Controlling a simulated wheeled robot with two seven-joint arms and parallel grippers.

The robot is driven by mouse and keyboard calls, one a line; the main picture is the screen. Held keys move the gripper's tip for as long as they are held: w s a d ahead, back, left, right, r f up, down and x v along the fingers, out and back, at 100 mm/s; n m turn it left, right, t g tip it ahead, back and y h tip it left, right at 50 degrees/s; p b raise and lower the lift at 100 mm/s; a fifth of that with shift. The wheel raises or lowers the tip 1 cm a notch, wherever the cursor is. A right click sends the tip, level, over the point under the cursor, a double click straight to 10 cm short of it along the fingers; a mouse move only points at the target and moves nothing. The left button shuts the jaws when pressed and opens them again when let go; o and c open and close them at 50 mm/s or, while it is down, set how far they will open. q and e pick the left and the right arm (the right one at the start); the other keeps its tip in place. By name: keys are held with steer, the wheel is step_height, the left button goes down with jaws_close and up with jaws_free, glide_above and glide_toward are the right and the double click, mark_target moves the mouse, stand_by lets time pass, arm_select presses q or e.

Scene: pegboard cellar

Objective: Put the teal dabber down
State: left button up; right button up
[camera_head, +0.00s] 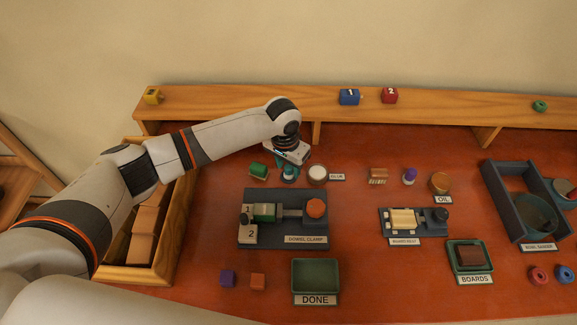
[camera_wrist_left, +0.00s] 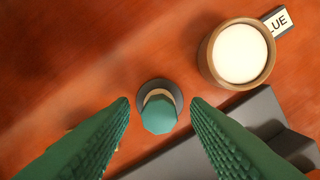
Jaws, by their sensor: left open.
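The teal dabber (camera_head: 288,174) stands upright on the red-brown bench, behind the dowel clamp (camera_head: 285,232). In the left wrist view the dabber (camera_wrist_left: 158,115) is seen from above, its teal top over a dark round base. My left gripper (camera_head: 289,163) is over the dabber. In the left wrist view its green fingers (camera_wrist_left: 158,104) are spread on either side of the dabber, with gaps showing between them and it. The glue pot (camera_head: 318,174), with white contents, stands just right of the dabber; it also shows in the left wrist view (camera_wrist_left: 238,54). My right gripper is not in view.
A green block (camera_head: 258,171) lies left of the dabber. A wooden shelf (camera_head: 250,103) runs along the back. An open wooden box (camera_head: 178,225) with blocks is at left. The green DONE tray (camera_head: 294,277) is at the front. Bare bench lies between the clamp and the small vise.

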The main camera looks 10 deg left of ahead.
arm_select(q)
step_height(320, 180, up, 11)
steer(key=s+b, duration=0.1)
steer(key=shift+a+b, duration=0.25)
steer(key=shift+b, duration=0.05)
steer(key=shift+r, duration=0.1)
